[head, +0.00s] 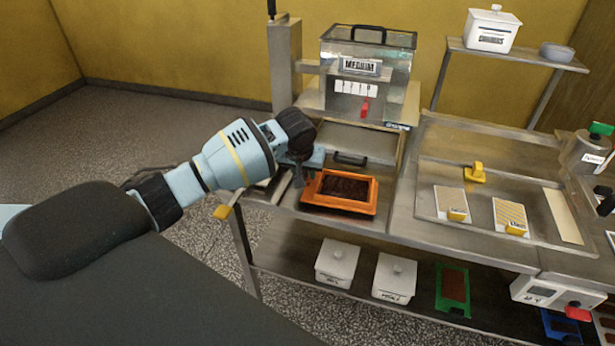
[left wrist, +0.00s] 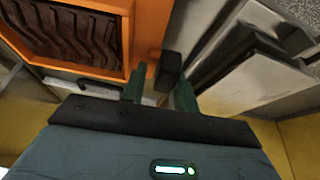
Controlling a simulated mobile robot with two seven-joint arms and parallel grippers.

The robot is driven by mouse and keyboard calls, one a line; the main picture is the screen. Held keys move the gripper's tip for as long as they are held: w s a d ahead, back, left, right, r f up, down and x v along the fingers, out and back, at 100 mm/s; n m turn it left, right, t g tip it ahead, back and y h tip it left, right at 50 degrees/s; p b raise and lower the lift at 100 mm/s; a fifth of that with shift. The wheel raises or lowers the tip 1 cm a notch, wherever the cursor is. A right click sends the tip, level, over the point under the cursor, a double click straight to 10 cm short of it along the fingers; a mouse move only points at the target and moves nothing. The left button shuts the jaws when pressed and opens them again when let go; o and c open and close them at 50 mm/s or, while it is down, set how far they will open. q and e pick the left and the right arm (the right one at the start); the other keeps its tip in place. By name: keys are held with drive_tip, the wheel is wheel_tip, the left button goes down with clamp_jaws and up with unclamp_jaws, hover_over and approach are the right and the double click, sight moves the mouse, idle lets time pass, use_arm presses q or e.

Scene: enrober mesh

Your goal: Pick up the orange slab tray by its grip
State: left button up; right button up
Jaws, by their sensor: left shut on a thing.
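The orange slab tray (head: 338,207) sits on the steel worktop, with a dark, ridged slab (head: 345,187) inside it. In the left wrist view the tray's orange wall (left wrist: 150,32) is close, and its dark grip (left wrist: 168,70) sticks out beside it. My left gripper (head: 299,180) is at the left end of the tray. In the left wrist view its green fingers (left wrist: 160,86) stand on either side of the grip and are shut on it. In the head view the grip is hidden by the gripper. I cannot see any gap under the tray. My right gripper is not in view.
A machine marked MEDIUM (head: 362,87) stands behind the tray, with a black-handled lid (head: 350,159) in front of it. To the right is a sunken steel tray (head: 480,225) with wire-topped blocks and a yellow piece. White lidded pots (head: 337,262) stand on the lower shelf.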

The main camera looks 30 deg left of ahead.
use_arm(q)
drive_tip(key=shift+v, duration=1.15)
drive_tip(key=s+d+r, duration=0.1)
drive_tip(key=s+d, duration=0.5)
drive_tip(key=s, duration=0.7)
drive_tip(key=shift+s+d+p, duration=0.2)
drive_tip(key=shift+s+p, duration=0.1)
drive_tip(key=shift+s, duration=0.05)
